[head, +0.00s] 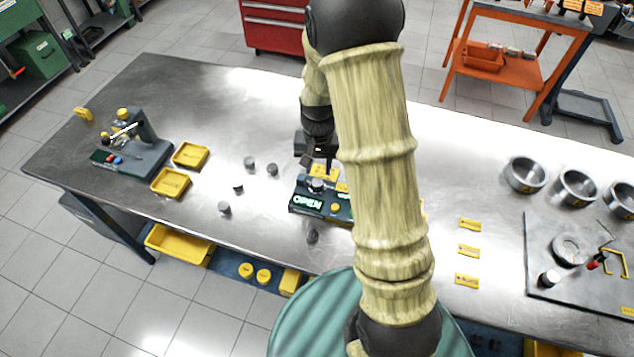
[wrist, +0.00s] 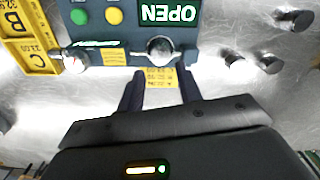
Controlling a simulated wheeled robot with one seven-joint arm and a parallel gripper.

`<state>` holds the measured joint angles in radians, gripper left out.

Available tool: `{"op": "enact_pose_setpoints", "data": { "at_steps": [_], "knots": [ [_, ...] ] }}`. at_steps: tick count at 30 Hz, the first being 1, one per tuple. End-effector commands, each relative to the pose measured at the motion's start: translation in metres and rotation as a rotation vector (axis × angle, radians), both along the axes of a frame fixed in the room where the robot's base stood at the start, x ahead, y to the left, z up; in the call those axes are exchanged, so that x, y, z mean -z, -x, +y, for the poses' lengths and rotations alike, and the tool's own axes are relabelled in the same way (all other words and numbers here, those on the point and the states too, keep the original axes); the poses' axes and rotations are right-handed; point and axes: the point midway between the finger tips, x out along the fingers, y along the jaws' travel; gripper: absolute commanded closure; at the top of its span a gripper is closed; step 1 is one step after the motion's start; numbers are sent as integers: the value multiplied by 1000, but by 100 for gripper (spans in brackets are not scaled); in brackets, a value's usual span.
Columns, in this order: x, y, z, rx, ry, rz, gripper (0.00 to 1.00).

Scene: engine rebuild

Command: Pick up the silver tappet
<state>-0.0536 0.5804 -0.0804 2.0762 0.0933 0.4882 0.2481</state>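Several small silver-grey cylinders that look like tappets are in view. One silver tappet (head: 316,185) sits on the box with the lit OPEN sign (head: 307,201). It also shows in the wrist view (wrist: 160,48), just beyond my fingertips and between their lines. My gripper (wrist: 158,78) is open and empty, its two dark fingers apart and not touching the tappet. In the head view my gripper (head: 320,166) is over the box's far side, partly hidden by my arm. Loose cylinders lie left of the box (head: 250,162), (head: 272,169), (head: 224,208).
Yellow trays (head: 190,155) and a small grey fixture (head: 135,150) stand on the metal table's left. A darker cylinder (head: 312,236) lies before the box. Yellow labels (head: 468,251), large metal rings (head: 524,175) and a grey plate (head: 545,225) are on the right.

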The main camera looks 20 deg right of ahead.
Motion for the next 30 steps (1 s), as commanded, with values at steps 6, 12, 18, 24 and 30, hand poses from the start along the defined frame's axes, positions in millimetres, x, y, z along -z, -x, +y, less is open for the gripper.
{"op": "enact_pose_setpoints", "data": {
  "at_steps": [6, 12, 18, 24, 30],
  "knots": [
    [1, 0, 0, 0, 0, 0, 65],
    [6, 1, 1, 0, 0, 3, 65],
    [29, 4, 3, 0, 0, 7, 65],
    [50, 3, 3, 1, -1, 2, 65],
    [53, 3, 3, 1, -1, -1, 65]
  ]
}}
